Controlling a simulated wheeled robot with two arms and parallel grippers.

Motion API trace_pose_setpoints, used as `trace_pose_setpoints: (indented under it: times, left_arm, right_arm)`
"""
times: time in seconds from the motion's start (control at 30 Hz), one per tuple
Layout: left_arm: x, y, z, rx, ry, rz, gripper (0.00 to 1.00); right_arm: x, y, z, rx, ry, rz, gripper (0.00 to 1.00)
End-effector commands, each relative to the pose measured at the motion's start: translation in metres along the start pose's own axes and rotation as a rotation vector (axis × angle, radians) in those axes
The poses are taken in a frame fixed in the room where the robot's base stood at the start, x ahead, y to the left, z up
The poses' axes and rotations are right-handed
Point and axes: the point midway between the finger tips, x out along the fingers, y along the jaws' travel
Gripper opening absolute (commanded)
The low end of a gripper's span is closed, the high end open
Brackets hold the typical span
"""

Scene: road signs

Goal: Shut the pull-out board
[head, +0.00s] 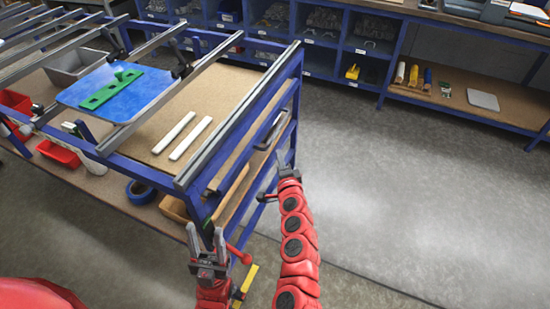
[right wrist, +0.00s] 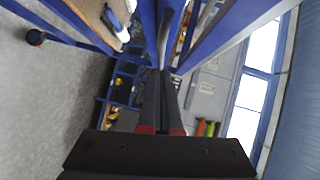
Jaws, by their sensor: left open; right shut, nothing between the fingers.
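The bench has a blue frame (head: 292,78) with metal rails across its top. A tan board (head: 233,88) lies beneath the rails inside it. A dark bar handle (head: 271,131) shows on the bench's right side, above a wooden edge; how far the board stands out is hard to tell. My right gripper (head: 283,160) is shut and empty, just beside and below the handle. In the right wrist view its fingers (right wrist: 162,100) point toward a grey bar between blue frame parts; contact cannot be told. My left gripper (head: 206,238) is open and empty near the bench's front corner.
Two white strips (head: 182,137) lie on the tan board. A blue panel (head: 108,92) with a green piece (head: 110,90) rests on the rails. A blue tape roll (head: 141,192) sits on the lower shelf. Grey floor (head: 400,190) at right is clear; shelving stands behind.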

Motion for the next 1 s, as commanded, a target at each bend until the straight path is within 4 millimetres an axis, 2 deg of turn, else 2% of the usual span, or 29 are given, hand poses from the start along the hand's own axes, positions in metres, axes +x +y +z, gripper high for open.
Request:
trace_pose_setpoints:
  times: [0.4, 0.6, 0.77, 1.0]
  left_arm:
    - [-0.008, 0.0, 0.001, 0.0, 0.0, 0.0, 0.5]
    - [-0.009, 0.001, 0.002, 0.0, 0.0, 0.0, 0.5]
    - [-0.009, 0.001, 0.002, 0.0, 0.0, 0.0, 0.5]
    - [-0.009, 0.001, 0.002, 0.0, 0.0, 0.0, 0.5]
  right_arm:
    - [-0.065, 0.001, 0.0, 0.001, 0.004, -0.001, 0.0]
    - [-0.089, -0.001, 0.0, -0.002, 0.001, -0.001, 0.0]
    - [-0.099, 0.0, -0.001, -0.001, 0.004, 0.0, 0.0]
    - [-0.1, 0.0, -0.002, -0.004, 0.007, 0.0, 0.0]
